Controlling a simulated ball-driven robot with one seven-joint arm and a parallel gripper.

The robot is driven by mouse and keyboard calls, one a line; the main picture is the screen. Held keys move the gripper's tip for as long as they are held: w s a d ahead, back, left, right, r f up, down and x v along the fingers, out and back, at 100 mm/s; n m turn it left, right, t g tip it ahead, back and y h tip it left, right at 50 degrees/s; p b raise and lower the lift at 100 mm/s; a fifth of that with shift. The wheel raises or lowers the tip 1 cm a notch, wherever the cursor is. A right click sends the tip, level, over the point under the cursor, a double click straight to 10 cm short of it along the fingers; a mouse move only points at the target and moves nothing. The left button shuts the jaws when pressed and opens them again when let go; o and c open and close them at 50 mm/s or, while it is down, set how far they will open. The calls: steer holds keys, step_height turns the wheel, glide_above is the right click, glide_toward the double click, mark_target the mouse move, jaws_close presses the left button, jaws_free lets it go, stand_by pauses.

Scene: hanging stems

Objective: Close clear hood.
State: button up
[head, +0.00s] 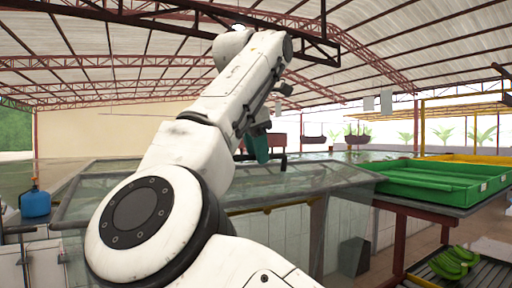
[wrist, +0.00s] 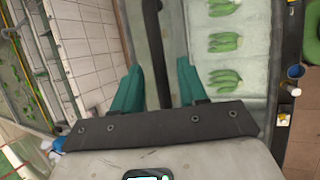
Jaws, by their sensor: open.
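The clear hood (head: 310,180) is a broad see-through panel with a thin dark frame, behind and to the right of my arm in the head view. My arm hides its middle, and I cannot tell how far open it is. My gripper (head: 258,147) has teal fingers and is above the hood's far part in the head view.
Several green banana clusters (wrist: 225,43) lie on a pale surface right of the fingers in the wrist view. Green crates (head: 440,180) stand on a table at right. Bananas (head: 453,262) lie below it. A blue jug (head: 35,202) stands at left. Tiled floor (wrist: 85,40) shows left of the fingers.

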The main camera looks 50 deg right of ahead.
steer(key=shift+c, duration=0.4)
jaws_close()
